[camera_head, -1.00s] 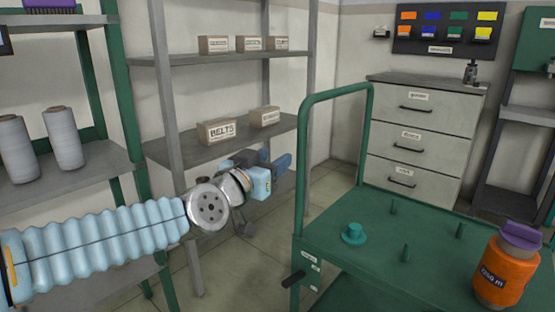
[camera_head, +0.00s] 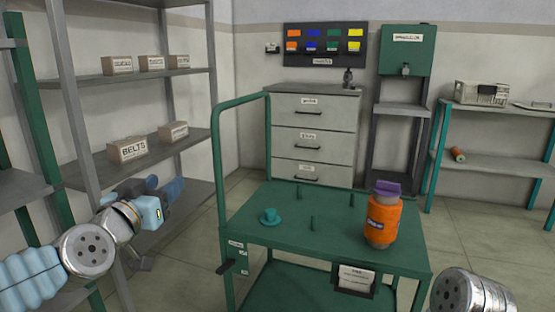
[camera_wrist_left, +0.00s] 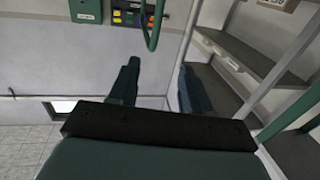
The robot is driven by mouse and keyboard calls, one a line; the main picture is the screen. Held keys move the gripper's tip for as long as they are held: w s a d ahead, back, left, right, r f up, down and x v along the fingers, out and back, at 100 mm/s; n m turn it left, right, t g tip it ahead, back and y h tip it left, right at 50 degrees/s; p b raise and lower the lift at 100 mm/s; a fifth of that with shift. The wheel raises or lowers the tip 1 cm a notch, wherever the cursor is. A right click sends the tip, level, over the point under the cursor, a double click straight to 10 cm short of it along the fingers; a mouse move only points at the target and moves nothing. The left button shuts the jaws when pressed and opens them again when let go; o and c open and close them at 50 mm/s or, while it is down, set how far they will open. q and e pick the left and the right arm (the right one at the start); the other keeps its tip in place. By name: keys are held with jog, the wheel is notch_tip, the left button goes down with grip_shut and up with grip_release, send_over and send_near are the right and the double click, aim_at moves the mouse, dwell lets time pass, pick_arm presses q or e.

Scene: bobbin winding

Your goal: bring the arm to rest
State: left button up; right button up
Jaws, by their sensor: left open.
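My left arm comes in from the lower left of the head view, in a light blue sleeve with a silver joint. My left gripper (camera_head: 166,187) has dark blue fingers and is held in the air in front of the grey shelf rack, left of the green trolley. In the left wrist view, my left gripper (camera_wrist_left: 160,84) shows two fingers wide apart with nothing between them. A silver joint of my right arm shows at the lower right of the head view; its gripper is out of view.
The grey rack (camera_head: 150,85) holds labelled boxes. A drawer cabinet (camera_head: 312,130) stands behind. Open floor lies right of the trolley.

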pick_arm(q)
jog(key=w+d+f+n+g, duration=0.1)
jog(key=d+f+g, duration=0.25)
jog(key=f, duration=1.45)
jog(key=d+f+g, duration=0.2)
jog(key=f+g, duration=0.3)
jog(key=f, duration=1.2)
jog(key=s+d+f+n+g, duration=0.1)
jog(key=s+f+g, duration=0.3)
jog(key=s+f, duration=0.7)
jog(key=s+d+f+n+g+h+p, duration=0.1)
jog(key=s+d+f+g, duration=0.2)
jog(key=s+f, duration=0.8)
notch_tip(320, 180, down, 3)
jog(key=shift+d+f+g+h, duration=0.1)
jog(key=shift+d+g+h, duration=0.25)
jog(key=shift+g, duration=0.4)
pick_arm(e)
jog(key=shift+s+a+r, duration=0.3)
jog(key=shift+s+r, duration=0.2)
jog(key=shift+r, duration=0.2)
pick_arm(q)
jog(key=shift+c, duration=0.3)
